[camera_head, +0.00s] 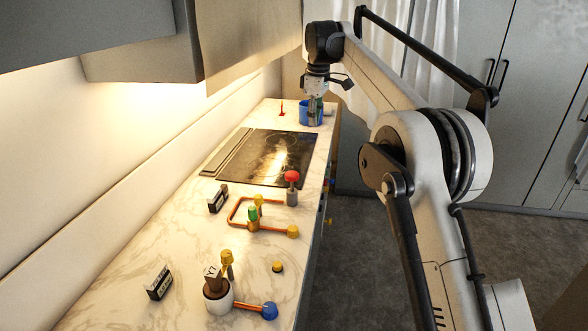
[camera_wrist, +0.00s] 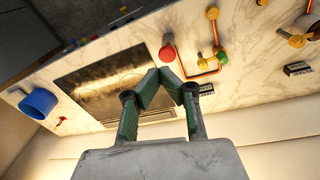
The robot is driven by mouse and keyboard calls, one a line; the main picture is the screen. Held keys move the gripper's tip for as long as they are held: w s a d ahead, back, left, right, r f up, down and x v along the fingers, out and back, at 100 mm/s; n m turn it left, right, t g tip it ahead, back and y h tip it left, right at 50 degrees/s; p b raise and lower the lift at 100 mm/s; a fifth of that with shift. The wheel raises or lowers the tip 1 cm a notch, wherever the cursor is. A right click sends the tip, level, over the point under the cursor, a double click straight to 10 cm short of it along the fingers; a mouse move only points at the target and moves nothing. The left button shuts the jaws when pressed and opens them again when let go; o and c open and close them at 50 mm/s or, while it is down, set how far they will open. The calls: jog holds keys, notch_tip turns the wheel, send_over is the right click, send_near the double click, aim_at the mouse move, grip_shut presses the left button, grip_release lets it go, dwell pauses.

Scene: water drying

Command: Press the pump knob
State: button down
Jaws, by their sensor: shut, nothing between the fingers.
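A red round knob (camera_head: 292,176) stands on a grey post on the counter, at the near edge of the cooktop. It also shows in the wrist view (camera_wrist: 167,53), just beyond the fingertips. Which of the coloured knobs is the pump knob cannot be told for sure. My gripper (camera_head: 315,118) hangs at the far end of the counter, overlapping a blue container (camera_head: 304,113) in the head view. In the wrist view, my gripper (camera_wrist: 168,74) has its green-padded fingers together and empty, apart from the red knob; the blue container (camera_wrist: 38,103) lies off to the left.
Copper pipes with a green knob (camera_head: 252,212) and yellow knobs stand on the near counter. A brown-topped pot (camera_head: 217,298), a blue knob (camera_head: 269,311) and small black-and-white boxes (camera_head: 158,282) are nearer. The black cooktop (camera_head: 270,158) is clear. Cabinets hang above left.

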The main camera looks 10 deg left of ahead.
aim_at(294, 176)
jog(key=w+a+f+n+p, duration=0.1)
jog(key=a+f+n, duration=0.1)
jog(key=a+f, duration=0.4)
jog(key=shift+w+f+n+g, duration=0.15)
jog(key=shift+n+g, duration=0.15)
jog(key=shift+g, duration=0.1)
jog(key=shift+f, duration=0.1)
jog(key=f, duration=0.4)
jog(key=f+p, duration=0.1)
jog(key=f, duration=0.8)
jog(key=shift+w+a+f, duration=0.25)
jog(key=shift+f, duration=0.1)
notch_tip(294, 176, down, 5)
jog(key=shift+r+b, duration=0.15)
jog(key=shift+b, duration=1.1)
jog(key=shift+r, duration=0.1)
